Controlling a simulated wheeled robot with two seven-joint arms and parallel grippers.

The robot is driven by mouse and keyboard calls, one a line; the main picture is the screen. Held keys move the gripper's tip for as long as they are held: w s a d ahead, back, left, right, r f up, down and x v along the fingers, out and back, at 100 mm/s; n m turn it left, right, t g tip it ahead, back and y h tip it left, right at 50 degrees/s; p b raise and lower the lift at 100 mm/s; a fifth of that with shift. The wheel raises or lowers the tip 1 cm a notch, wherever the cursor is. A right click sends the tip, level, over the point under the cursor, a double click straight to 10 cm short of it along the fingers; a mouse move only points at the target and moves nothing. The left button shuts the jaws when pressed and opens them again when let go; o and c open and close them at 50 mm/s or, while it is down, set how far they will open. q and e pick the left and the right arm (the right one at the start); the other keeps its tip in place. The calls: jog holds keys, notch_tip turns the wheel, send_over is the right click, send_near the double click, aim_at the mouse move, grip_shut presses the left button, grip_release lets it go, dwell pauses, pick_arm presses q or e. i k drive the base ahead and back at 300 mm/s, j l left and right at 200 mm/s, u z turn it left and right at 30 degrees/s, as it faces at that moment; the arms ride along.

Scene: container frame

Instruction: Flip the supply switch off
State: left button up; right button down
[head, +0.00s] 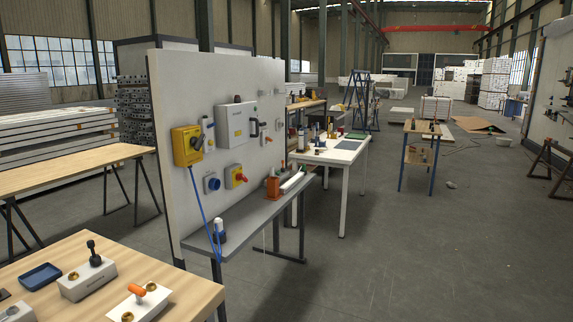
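A pale upright panel (167,95) stands left of centre and carries several electrical devices. A light grey box (233,124) has a dark lever on its right side (254,128). A yellow box (183,148) with a dark knob is at the panel's left, with a blue cable (204,212) running down below it. A narrow white device (207,134) and a blue round socket (213,184) are nearby. No readable label tells me which is the supply switch, or its position. Neither gripper is in view.
A grey shelf (252,222) juts from the panel below the devices, with an orange item (272,187) on it. A wooden table (196,290) at the lower left holds a blue tray (40,276) and switch blocks. A white table (343,166) stands behind. The floor at right is open.

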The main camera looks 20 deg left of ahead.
aim_at(195, 141)
jog(key=i+u, duration=0.15)
jog(key=i, duration=0.5)
jog(key=i+l+u, duration=0.1)
jog(key=i, duration=0.55)
jog(key=i+u, duration=0.25)
jog(key=u, duration=0.15)
jog(key=i+u, duration=0.3)
jog(key=u, duration=0.15)
jog(key=i+l+u, duration=0.1)
jog(key=i+u, duration=0.15)
jog(key=u, duration=0.15)
jog(key=i+u, duration=0.25)
jog(key=u, duration=0.2)
jog(key=i+u, duration=0.3)
jog(key=u, duration=0.15)
